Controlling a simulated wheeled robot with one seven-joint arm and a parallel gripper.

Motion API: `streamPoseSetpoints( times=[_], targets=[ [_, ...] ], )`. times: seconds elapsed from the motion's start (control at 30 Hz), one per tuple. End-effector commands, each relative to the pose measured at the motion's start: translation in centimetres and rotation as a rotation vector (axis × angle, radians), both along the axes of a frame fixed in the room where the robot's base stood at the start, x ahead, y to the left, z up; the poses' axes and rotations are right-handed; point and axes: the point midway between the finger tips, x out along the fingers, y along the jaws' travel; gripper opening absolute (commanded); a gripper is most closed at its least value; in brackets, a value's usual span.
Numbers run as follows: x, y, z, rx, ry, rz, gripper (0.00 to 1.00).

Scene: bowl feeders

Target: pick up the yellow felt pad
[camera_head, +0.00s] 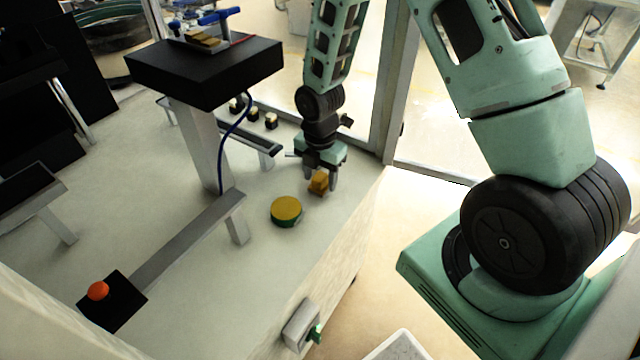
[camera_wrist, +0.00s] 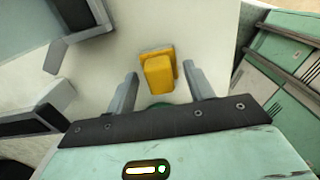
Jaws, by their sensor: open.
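Two yellow things are near my gripper, and I cannot tell for sure which is the felt pad. A small yellow-orange block-like piece (camera_head: 319,181) is at my gripper (camera_head: 321,183) in the head view. In the wrist view this yellow piece (camera_wrist: 159,76) has a stepped shape and shows between and just beyond the fingertips, with gaps on both sides. My gripper (camera_wrist: 160,74) is open and points down. A round disc with a yellow top and green side (camera_head: 286,209) lies to the left on the bench. A green edge (camera_wrist: 158,105) shows low between the fingers.
A black-topped stand (camera_head: 205,70) rises at the left of my gripper. A rail with several small dark pieces (camera_head: 253,113) lies behind. A sloping grey bar (camera_head: 188,240) runs toward an orange button (camera_head: 98,291). The front of the pale bench (camera_head: 250,270) is clear.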

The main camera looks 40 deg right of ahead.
Motion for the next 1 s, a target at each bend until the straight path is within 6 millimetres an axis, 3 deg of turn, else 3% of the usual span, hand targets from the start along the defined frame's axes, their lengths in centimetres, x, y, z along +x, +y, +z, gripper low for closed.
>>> streamPoseSetpoints(
  times=[0.27, 0.3, 0.4, 0.43, 0.77, 1.0],
  targets=[
    [0.0, 0.0, -0.5, 0.000, -0.001, 0.000, 0.53],
    [0.0, 0.0, -0.5, 0.000, -0.001, 0.000, 0.50],
    [0.0, 0.0, -0.5, 0.000, 0.000, 0.000, 0.22],
    [0.0, 0.0, -0.5, 0.000, 0.000, 0.000, 0.18],
    [0.0, 0.0, -0.1, 0.001, -0.002, -0.001, 0.17],
    [0.1, -0.1, 3.8, 0.000, -0.006, -0.004, 0.17]
  ],
)
